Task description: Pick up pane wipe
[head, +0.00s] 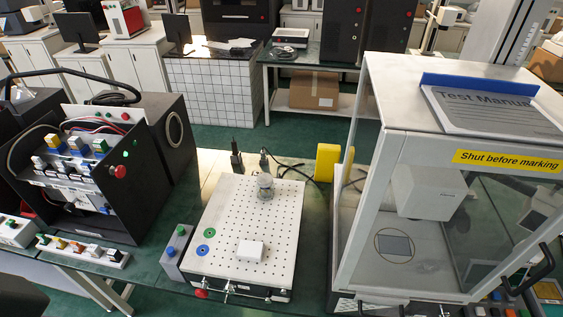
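I cannot pick out a pane wipe with certainty. A yellow block (327,162) stands upright at the back of the bench, just left of the glazed cabinet (398,140); part of it shows beside the cabinet's post. A small white block (250,250) lies on the perforated plate (275,225) in the middle of the bench. A grey booklet marked "Test Manual" (485,105) lies on the cabinet roof in front of a blue strip (470,82). Neither of my grippers shows in the head view.
A black equipment box (140,150) with wiring stands on the left. A strip of coloured switches (82,249) lies front left. Black cables run behind the plate.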

